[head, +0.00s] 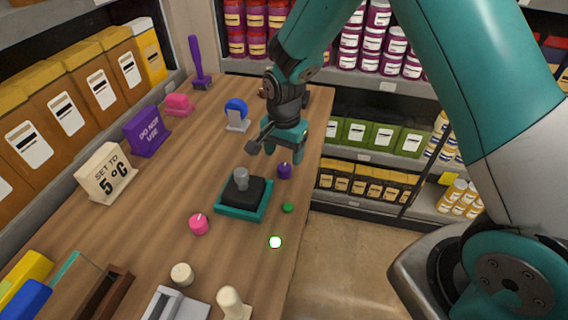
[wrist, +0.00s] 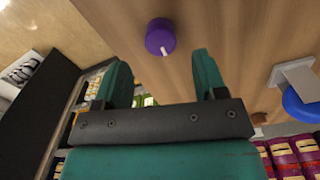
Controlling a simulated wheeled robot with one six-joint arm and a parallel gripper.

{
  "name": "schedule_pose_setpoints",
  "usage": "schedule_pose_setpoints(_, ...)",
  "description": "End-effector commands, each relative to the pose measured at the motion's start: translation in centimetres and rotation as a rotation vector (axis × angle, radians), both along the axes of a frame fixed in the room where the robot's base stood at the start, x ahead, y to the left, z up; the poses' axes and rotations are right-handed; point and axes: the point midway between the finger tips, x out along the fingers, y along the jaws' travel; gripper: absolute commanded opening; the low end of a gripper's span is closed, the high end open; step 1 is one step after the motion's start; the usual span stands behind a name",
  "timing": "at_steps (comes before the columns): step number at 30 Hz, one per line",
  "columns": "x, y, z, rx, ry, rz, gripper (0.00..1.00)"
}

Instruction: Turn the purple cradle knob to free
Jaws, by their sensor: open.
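The purple knob (head: 284,171) stands on the wooden counter near its right edge, just behind the teal-edged cradle (head: 224,210) that holds a black block with a grey post. In the wrist view the purple knob (wrist: 160,36) is round, with a white pointer mark on the side toward my gripper. My gripper (head: 276,149) is open and empty, close behind and above the knob in the head view. In the wrist view the knob lies beyond the two teal fingertips (wrist: 162,68), roughly centred between them and apart from both. No label around the knob is readable.
A pink knob (head: 199,224), a green button (head: 288,208) and a lit white button (head: 275,242) are near the cradle. A blue round-headed item (head: 237,112) stands farther back. A "SET TO 5°C" sign (head: 107,174) and a purple "DO NOT USE" sign (head: 147,131) stand left.

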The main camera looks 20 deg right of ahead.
Motion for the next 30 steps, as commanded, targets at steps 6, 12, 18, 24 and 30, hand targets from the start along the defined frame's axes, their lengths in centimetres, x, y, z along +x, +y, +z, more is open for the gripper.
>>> schedule_pose_setpoints(6, 0.0, 0.0, -3.8, -0.001, 0.002, 0.001, 0.65)
schedule_pose_setpoints(12, 0.0, 0.0, -5.4, 0.001, 0.001, 0.001, 0.65)
schedule_pose_setpoints(18, 0.0, 0.0, -5.6, 0.001, -0.001, 0.001, 0.65)
schedule_pose_setpoints(24, 0.0, 0.0, -5.6, 0.001, -0.001, 0.001, 0.42)
schedule_pose_setpoints(30, 0.0, 0.0, -5.6, 0.001, -0.001, 0.001, 0.16)
